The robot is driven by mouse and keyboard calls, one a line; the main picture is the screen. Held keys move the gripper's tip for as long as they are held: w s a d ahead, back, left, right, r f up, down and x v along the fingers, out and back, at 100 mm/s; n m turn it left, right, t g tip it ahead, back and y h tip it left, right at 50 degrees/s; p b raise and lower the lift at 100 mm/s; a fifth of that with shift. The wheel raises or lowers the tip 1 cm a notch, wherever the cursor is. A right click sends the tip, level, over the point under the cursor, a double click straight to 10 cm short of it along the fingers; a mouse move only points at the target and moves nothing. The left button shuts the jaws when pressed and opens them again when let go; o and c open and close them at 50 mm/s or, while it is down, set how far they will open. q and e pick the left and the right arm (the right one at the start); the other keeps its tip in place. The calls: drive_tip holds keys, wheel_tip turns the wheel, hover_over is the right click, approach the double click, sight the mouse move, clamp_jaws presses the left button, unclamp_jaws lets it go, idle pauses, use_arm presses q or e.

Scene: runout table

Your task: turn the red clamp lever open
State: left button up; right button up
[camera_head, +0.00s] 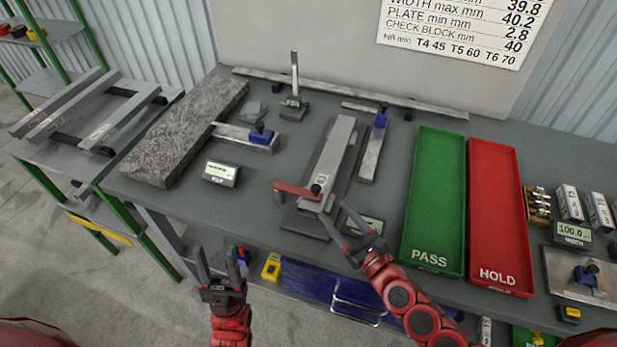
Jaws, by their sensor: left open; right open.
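The red clamp lever (297,191) sits at the front end of a grey metal bar (335,150) on a dark base plate, near the table's front edge. The lever points to the left from a dark knob. My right gripper (332,219) is open, with its fingers just right of and in front of the lever, apart from it as far as I can tell. My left gripper (216,262) is open and empty, in front of the table edge and to the lower left of the lever.
A green PASS tray (433,200) and red HOLD tray (497,215) are at the right. A granite block (185,130) lies left.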

sight(313, 186)
drive_tip(key=p+x, duration=0.3)
drive_tip(key=x, duration=0.7)
drive_tip(key=shift+w+a+r, duration=0.15)
drive_tip(key=shift+w+a, duration=0.05)
drive_tip(key=shift+w, duration=0.1)
drive_tip(key=shift+x, duration=0.8)
drive_tip(key=shift+a, duration=0.1)
drive_tip(key=shift+c, duration=0.2)
clamp_jaws()
